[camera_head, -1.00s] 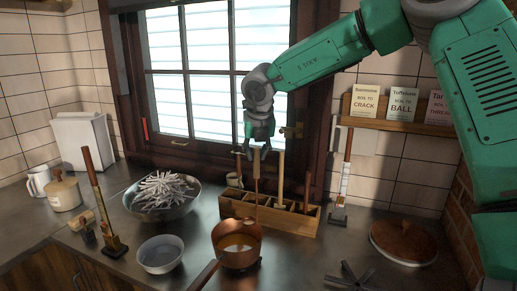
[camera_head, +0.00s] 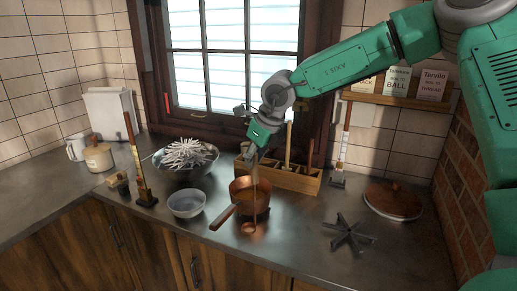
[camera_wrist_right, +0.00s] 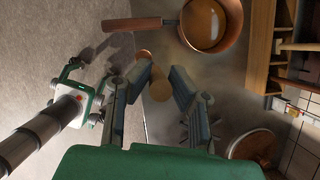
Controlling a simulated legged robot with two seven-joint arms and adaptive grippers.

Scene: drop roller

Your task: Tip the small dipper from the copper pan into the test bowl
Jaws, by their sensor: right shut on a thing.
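My right gripper (camera_head: 257,150) is shut on the upper handle of the small dipper (camera_head: 249,228), which hangs about upright. The dipper's small copper cup shows in front of the copper pan (camera_head: 240,197), outside it and near the counter's front edge. In the right wrist view the cup (camera_wrist_right: 143,54) appears apart from the pan (camera_wrist_right: 212,22). The cup's contents cannot be made out. The pan holds amber liquid.
A wooden rack (camera_head: 290,180) with upright tools stands behind the pan. A dark star-shaped trivet (camera_head: 348,235) and a copper lid (camera_head: 393,200) lie right. A wooden-handled stand (camera_head: 138,165) is left.

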